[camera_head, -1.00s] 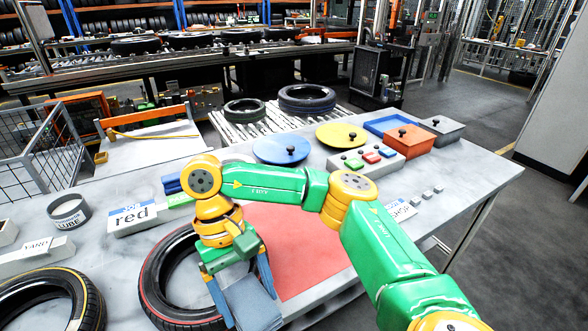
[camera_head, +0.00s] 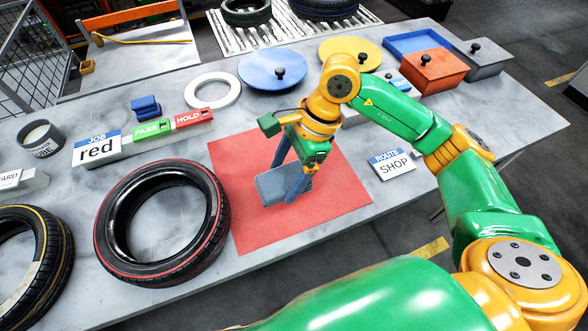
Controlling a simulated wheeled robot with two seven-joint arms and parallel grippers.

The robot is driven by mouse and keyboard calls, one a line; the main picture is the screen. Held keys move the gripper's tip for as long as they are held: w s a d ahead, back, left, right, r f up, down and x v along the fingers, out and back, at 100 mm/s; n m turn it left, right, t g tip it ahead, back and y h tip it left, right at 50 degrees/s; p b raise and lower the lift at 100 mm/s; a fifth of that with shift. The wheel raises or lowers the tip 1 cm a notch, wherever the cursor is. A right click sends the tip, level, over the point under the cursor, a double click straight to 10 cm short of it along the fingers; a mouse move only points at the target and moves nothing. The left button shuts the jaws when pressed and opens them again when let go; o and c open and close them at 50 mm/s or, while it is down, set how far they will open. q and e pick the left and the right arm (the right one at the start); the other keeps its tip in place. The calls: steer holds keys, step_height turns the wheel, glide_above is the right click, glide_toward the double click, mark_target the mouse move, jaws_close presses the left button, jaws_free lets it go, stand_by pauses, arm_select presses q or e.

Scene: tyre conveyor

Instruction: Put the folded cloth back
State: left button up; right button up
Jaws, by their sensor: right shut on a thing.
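My right gripper (camera_head: 286,190) is shut on a flat grey-blue slab that looks like the folded cloth (camera_head: 268,189). The cloth shows over the middle of the red mat (camera_head: 240,225); I cannot tell whether it touches the mat. The gripper points down, and one finger partly covers the cloth. My left gripper is not in view.
A red-striped tyre (camera_head: 218,215) lies left of the mat. Behind are a white ring (camera_head: 188,95), a small dark-blue block (camera_head: 146,112), a blue lid (camera_head: 262,84) and an orange box (camera_head: 432,75).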

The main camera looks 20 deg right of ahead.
mark_target(291, 171)
steer(key=w+f, duration=0.1)
steer(key=w+d+f, duration=0.1)
steer(key=f, duration=0.1)
steer(key=w+d+f, duration=0.1)
steer(key=f, duration=0.1)
steer(key=shift+w+d+p, duration=0.15)
steer(key=shift+w+p, duration=0.2)
steer(key=shift+p, duration=0.05)
steer(key=f+p, duration=0.2)
steer(key=f, duration=0.1)
steer(key=shift+w+f, duration=0.2)
steer(key=shift+f, duration=0.1)
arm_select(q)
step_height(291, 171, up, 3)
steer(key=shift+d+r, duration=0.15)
arm_select(e)
steer(key=shift+d+f, duration=0.1)
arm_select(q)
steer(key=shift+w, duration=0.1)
arm_select(e)
steer(key=shift+f, duration=0.1)
steer(key=shift+f+b, duration=0.15)
steer(key=shift+b, duration=0.25)
steer(key=o, duration=1.3)
steer(key=shift+c, duration=0.2)
steer(key=shift+r, duration=0.2)
